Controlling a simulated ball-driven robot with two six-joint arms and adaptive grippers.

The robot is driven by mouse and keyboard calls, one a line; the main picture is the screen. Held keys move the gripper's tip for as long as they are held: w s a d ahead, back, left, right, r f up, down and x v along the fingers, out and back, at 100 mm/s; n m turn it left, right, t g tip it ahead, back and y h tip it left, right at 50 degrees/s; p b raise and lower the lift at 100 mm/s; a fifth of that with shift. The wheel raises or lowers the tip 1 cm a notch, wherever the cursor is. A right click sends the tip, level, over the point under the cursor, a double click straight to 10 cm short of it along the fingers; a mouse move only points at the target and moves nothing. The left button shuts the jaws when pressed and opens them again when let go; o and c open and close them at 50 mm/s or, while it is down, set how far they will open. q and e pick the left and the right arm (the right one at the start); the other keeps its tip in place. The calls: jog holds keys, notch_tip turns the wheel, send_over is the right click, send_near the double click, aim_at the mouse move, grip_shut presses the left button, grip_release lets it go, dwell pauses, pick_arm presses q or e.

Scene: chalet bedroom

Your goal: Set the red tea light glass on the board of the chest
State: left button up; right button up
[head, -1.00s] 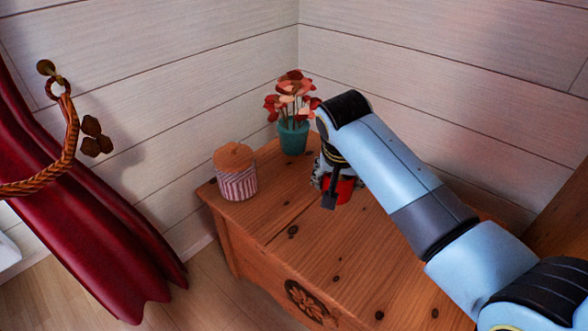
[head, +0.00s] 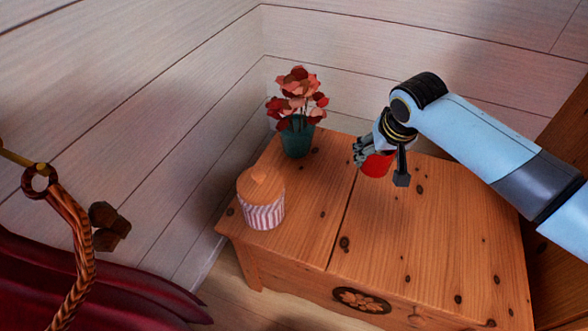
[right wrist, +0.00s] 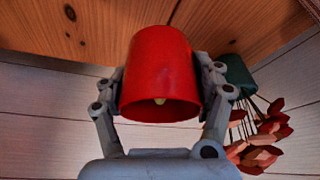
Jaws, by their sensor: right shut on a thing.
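The red tea light glass (head: 376,166) is in my right gripper (head: 380,164), over the right part of the chest top (head: 440,215). The chest's wooden board fills the top of that view. I cannot tell whether the glass touches the board or is just above it. My left gripper is not in view.
A striped jar with a wooden lid (head: 262,205) stands at the chest's left front. A teal pot with red flowers (head: 297,135) stands at the back left corner. The front right of the board is clear. A red curtain with a braided tieback (head: 75,240) hangs at left.

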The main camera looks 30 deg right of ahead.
jog(key=shift+s+d, duration=0.2)
jog(key=shift+a+f, duration=0.15)
jog(key=shift+f, duration=0.15)
jog(key=w+a+f+b, duration=0.1)
jog(key=w+a+f, duration=0.1)
jog(key=a, duration=0.1)
jog(key=w+a+f+b, duration=0.2)
jog(key=a, duration=0.1)
jog(key=w+a+f+b, duration=0.1)
jog(key=w+a+f, duration=0.1)
jog(key=a, duration=0.1)
jog(key=shift+f, duration=0.4)
notch_tip(320, 180, down, 4)
jog(key=shift+r+b, duration=0.15)
jog(key=shift+b, duration=1)
jog(key=o, duration=0.8)
jog(key=shift+f, duration=0.2)
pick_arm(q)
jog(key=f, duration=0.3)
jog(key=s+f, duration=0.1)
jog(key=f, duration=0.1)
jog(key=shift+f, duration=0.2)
pick_arm(e)
jog(key=o, duration=0.6)
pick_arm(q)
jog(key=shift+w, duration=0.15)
pick_arm(e)
jog(key=shift+r, duration=0.1)
